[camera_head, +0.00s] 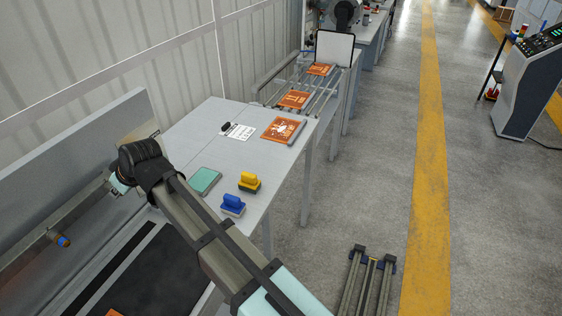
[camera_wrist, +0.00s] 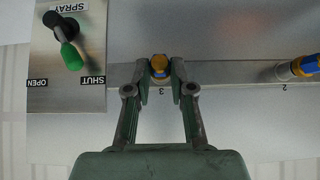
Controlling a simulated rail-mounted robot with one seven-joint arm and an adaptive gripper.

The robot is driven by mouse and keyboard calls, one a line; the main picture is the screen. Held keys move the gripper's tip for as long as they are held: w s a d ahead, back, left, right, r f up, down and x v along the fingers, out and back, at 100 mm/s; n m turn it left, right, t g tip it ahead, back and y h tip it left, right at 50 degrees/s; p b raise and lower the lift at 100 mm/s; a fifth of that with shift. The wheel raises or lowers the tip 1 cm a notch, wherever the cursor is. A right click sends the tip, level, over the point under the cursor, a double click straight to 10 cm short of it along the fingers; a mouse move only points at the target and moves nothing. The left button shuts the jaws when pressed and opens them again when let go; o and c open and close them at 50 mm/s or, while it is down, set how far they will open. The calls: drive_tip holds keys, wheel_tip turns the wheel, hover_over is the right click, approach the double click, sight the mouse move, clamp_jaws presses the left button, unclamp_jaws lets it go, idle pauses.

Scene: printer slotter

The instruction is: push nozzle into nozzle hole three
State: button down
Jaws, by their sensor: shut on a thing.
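In the wrist view, my gripper (camera_wrist: 160,72) is shut on a nozzle (camera_wrist: 158,64) with a yellow-orange end. The nozzle is at the grey bar (camera_wrist: 220,74), just by the printed label 3. The fingers and the nozzle cover nozzle hole three, so I cannot tell how deep the nozzle sits. A second nozzle, blue and yellow (camera_wrist: 302,67), is at the label 2 on the right. In the head view, my arm hides the fingertips and the held nozzle; a blue and orange nozzle (camera_head: 62,240) shows on the bar at lower left.
A control plate (camera_wrist: 68,62) with a green-tipped lever and SPRAY, OPEN and SHUT labels is left of the gripper. On the table (camera_head: 215,140) are a blue stamp (camera_head: 232,206), a yellow-green stamp (camera_head: 249,182), a green pad (camera_head: 204,181) and an orange printed sheet (camera_head: 281,130).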

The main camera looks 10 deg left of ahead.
drive_tip(key=shift+a, duration=0.1)
drive_tip(key=c, duration=0.9)
unclamp_jaws()
